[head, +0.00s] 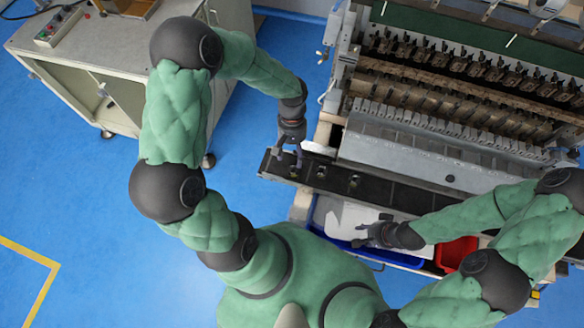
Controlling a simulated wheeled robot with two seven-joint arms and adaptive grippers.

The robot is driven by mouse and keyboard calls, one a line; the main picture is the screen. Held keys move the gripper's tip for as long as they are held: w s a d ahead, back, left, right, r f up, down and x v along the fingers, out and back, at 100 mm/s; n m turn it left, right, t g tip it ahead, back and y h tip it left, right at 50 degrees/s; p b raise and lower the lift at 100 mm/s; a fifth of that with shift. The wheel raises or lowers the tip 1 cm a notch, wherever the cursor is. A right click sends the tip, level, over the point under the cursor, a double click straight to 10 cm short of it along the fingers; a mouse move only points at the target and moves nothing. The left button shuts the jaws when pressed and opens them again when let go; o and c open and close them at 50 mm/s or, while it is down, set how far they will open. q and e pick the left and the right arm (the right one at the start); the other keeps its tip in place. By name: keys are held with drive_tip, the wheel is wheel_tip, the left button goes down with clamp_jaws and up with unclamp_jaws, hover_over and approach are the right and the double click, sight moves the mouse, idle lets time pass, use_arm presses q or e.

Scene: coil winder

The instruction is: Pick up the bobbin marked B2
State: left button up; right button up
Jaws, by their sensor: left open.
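Several small bobbins stand on a long dark rail in front of the winding machine: one (294,172) near its left end, another (321,173) to its right, and a third (354,182) further right. Their markings are too small to read, so I cannot tell which is B2. My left gripper (288,160) is open, pointing down at the left end of the rail, right by the leftmost bobbin. Its fingers partly cover that spot, and I cannot tell whether they touch the bobbin. My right gripper (358,235) is in front of the rail, its fingers apart and empty.
The dark rail (395,193) runs along the front of the machine (430,140). Below it are a blue tray (402,261) and a red bin (456,251). A grey cabinet (95,50) stands at upper left. The blue floor on the left is clear.

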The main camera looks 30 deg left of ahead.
sight(294, 168)
use_arm(q)
wheel_tip(294, 168, down, 2)
drive_tip(key=shift+d+f, duration=0.1)
drive_tip(key=x, duration=0.5)
drive_tip(key=shift+d, duration=0.15)
drive_tip(key=c, duration=1)
